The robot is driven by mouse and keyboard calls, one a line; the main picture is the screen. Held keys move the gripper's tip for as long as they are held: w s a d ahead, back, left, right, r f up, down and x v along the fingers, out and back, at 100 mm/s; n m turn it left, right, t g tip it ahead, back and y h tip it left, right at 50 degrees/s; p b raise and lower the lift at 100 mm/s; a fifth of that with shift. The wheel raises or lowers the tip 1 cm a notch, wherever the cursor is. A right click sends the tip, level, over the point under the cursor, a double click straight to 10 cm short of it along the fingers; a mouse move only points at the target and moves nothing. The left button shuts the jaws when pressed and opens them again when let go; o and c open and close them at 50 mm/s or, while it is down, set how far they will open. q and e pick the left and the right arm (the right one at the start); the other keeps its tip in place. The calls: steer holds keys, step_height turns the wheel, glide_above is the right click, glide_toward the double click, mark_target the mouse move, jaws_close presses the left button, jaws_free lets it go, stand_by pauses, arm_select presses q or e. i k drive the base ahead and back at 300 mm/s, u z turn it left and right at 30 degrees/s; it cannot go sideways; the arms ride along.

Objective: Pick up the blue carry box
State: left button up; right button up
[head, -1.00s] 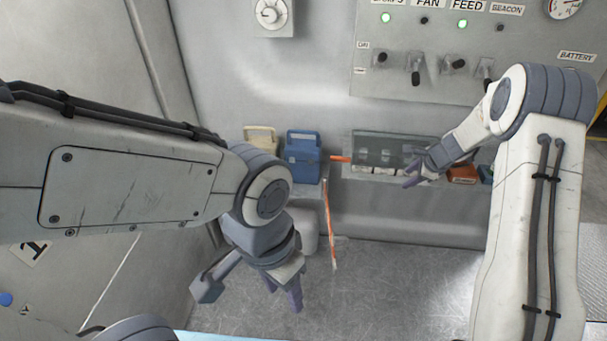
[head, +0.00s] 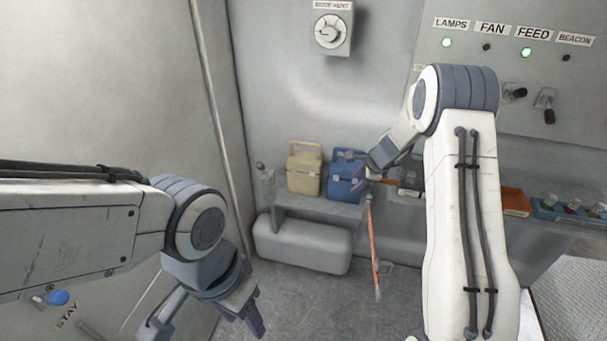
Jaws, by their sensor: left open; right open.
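The blue carry box (head: 340,190) stands upright on a small grey ledge (head: 315,206) by the back wall, with its handle on top. My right gripper (head: 354,172) is open and overlaps the right part of the box in the head view. I cannot tell whether it touches the box, and it hides some of that side. My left gripper (head: 204,326) is open and empty, low at the left, well apart from the box.
A beige carry box (head: 305,170) stands close at the left of the blue one. An orange-and-white rod (head: 373,245) slants down from the ledge's right end. An orange box (head: 516,201) and a blue tray (head: 560,212) sit further right. The floor in front is clear.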

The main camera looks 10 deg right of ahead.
mark_target(340, 181)
steer(key=u, duration=0.2)
steer(key=i, duration=0.9)
steer(key=z, duration=0.45)
